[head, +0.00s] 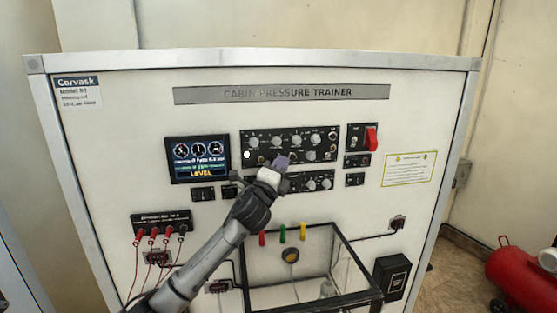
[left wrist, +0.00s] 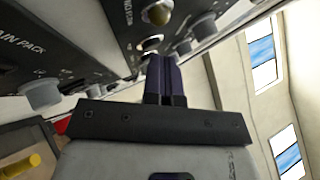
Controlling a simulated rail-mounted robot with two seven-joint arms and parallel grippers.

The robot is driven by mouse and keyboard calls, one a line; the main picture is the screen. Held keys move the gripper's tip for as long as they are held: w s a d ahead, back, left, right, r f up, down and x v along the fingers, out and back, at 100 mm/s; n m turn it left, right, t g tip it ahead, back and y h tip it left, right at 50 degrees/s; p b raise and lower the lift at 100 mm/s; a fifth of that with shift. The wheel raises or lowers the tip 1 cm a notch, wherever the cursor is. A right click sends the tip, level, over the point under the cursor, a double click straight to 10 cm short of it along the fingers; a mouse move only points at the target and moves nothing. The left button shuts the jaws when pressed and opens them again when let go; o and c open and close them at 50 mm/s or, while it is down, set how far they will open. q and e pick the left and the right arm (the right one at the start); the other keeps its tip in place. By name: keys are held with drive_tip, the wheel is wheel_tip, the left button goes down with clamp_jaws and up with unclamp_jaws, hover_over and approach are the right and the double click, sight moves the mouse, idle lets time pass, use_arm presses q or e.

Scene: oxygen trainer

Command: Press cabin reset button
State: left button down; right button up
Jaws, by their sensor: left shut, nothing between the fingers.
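The Cabin Pressure Trainer front carries a black control panel (head: 291,136) with several pale knobs in rows. My left gripper (head: 283,160) is at the lower middle of this panel, its dark fingers together and empty. In the left wrist view the closed fingers (left wrist: 163,60) point at the panel, with their tips close to a small round metal control (left wrist: 152,43). A larger brass-coloured round control (left wrist: 158,13) lies just beyond it. I cannot read which one is the cabin reset button, nor tell whether the tips touch the panel. My right gripper is not in view.
A lit display (head: 198,159) reading LEVEL is left of the panel. A red switch guard (head: 371,139) is to its right. Below are coloured handles, a clear black-framed box (head: 357,262) and red cables (head: 135,262). Knobs (left wrist: 41,95) stick out near my fingers.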

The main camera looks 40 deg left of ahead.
use_arm(q)
drive_tip(key=shift+s+d, duration=0.45)
drive_tip(key=shift+d, duration=0.1)
drive_tip(key=shift+s+d+p, duration=0.3)
drive_tip(key=shift+s+d, duration=0.5)
drive_tip(key=shift+d, duration=0.15)
drive_tip(key=shift+s+d+p, duration=0.3)
drive_tip(key=shift+s+d, duration=0.45)
drive_tip(key=shift+d, duration=0.2)
